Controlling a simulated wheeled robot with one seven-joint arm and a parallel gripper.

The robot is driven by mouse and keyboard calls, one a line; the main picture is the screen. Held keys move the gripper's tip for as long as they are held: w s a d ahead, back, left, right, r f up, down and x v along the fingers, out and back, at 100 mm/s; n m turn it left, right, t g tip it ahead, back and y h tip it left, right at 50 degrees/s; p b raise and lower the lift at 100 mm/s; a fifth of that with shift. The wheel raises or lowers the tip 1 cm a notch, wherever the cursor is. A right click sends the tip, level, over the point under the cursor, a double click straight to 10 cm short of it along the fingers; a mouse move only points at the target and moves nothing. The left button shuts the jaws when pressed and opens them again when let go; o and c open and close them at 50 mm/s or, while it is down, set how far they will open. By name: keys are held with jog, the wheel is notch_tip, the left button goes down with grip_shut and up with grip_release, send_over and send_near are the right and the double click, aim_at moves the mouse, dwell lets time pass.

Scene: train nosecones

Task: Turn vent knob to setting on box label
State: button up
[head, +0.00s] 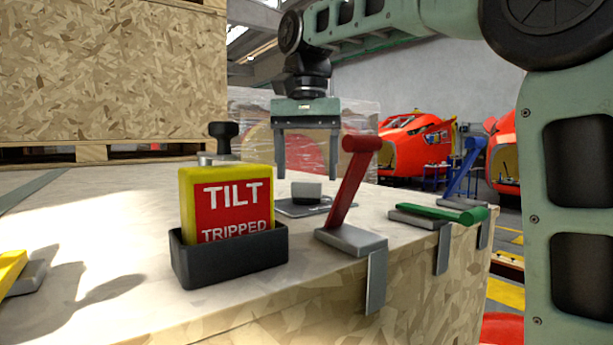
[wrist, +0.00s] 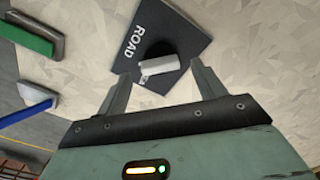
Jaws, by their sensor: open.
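The vent knob (head: 307,191) is a small grey block on a flat plate (head: 287,209) on top of the crate. In the wrist view the knob (wrist: 158,65) shows as a pale bar with a dark round base, on a dark plate (wrist: 190,35) marked "ROAD". Other markings on the plate are hidden or not readable. My gripper (head: 307,176) points down just above the knob, open and empty. In the wrist view its fingers (wrist: 160,71) stand on either side of the knob, apart from it. I see no box label that I can clearly identify.
A red and yellow "TILT TRIPPED" sign (head: 228,205) stands in a black holder in front. A black-topped handle (head: 223,136) is behind it. Red (head: 350,182), green (head: 447,212), blue (head: 466,168) and yellow (head: 10,268) levers line the crate (head: 130,315). An OSB box (head: 110,70) stands behind left.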

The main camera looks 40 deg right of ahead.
aim_at(307, 192)
jog(key=shift+f, duration=1.15)
jog(key=c, duration=1)
jog(key=shift+n, duration=0.4)
jog(key=n+p, duration=0.1)
jog(key=n, duration=0.2)
jog(key=shift+n, duration=0.4)
jog(key=n, duration=0.4)
jog(key=shift+p, duration=0.3)
jog(key=shift+n, duration=0.3)
